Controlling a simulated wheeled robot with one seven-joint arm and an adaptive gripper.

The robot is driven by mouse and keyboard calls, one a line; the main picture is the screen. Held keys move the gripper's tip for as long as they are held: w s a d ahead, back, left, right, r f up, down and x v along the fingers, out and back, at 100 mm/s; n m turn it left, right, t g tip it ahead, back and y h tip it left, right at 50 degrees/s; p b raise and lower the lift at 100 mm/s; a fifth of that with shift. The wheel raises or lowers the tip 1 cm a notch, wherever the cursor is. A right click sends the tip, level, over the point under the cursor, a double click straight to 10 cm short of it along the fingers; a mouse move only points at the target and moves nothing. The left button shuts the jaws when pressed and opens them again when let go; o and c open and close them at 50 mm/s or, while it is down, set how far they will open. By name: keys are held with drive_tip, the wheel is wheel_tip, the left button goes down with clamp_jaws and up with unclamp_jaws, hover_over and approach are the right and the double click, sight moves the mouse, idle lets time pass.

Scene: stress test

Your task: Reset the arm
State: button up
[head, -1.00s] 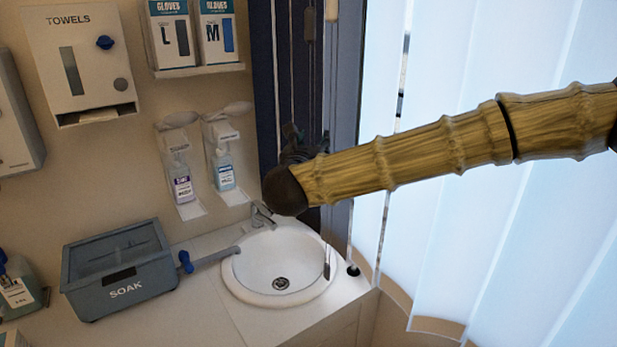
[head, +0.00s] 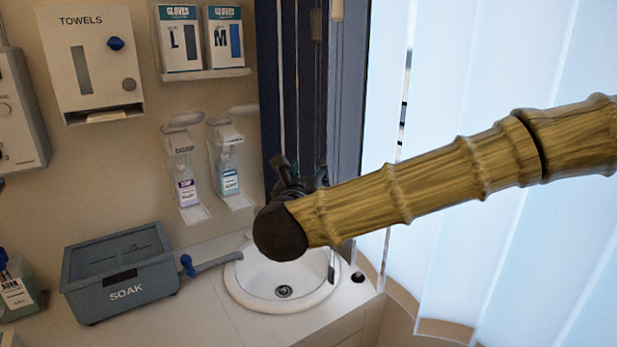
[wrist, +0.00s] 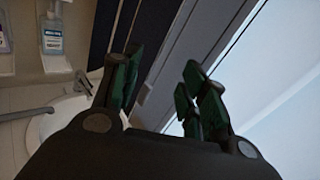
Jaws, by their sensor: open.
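My arm, with a wood-like bamboo look, reaches in from the right in the head view and ends in a dark wrist over the sink. My gripper (head: 296,174) is mostly hidden behind that dark end, with only some dark finger parts showing. In the wrist view my gripper (wrist: 163,95) has two dark green fingers standing apart with nothing between them. Beyond them are a dark vertical panel and the bright window side.
The white sink (head: 255,290) with its tap sits below the arm. A grey SOAK tub (head: 125,293) stands left on the counter. Two bottles (head: 187,190) (head: 229,178), a towel dispenser (head: 104,95) and glove boxes (head: 181,45) are on the wall. Pale blinds (head: 480,80) hang close at right.

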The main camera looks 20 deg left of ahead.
drive_tip(key=shift+s, duration=0.2)
drive_tip(key=shift+w+f, duration=0.1)
drive_tip(key=d+f+n+g, duration=0.1)
drive_tip(key=d+f+n, duration=0.15)
drive_tip(key=f, duration=0.55)
drive_tip(key=s+d+f+n+g+y, duration=0.1)
drive_tip(key=f+n, duration=0.3)
drive_tip(key=f, duration=0.4)
drive_tip(key=d+f+n+g, duration=0.15)
drive_tip(key=f+n, duration=0.25)
drive_tip(key=f, duration=0.4)
drive_tip(key=s+d+f+n+g, duration=0.2)
drive_tip(key=s+d+f+n, duration=0.1)
drive_tip(key=f, duration=0.4)
drive_tip(key=s+d+f+n+g, duration=0.1)
drive_tip(key=s+d+f+n, duration=0.15)
drive_tip(key=f, duration=0.45)
drive_tip(key=s+d+f+n+g, duration=0.2)
drive_tip(key=d+f, duration=0.2)
drive_tip(key=f, duration=0.3)
drive_tip(key=s+d+f+n+g+h+b, duration=0.15)
drive_tip(key=s+d+f+n+g, duration=0.65)
drive_tip(key=s+d+f, duration=1.05)
drive_tip(key=s+d+n+h, duration=0.2)
drive_tip(key=s+d+n, duration=0.4)
drive_tip(key=s+d, duration=0.5)
drive_tip(key=shift+s+f+g, duration=0.25)
drive_tip(key=shift+f+g, duration=0.05)
drive_tip(key=shift+g, duration=0.15)
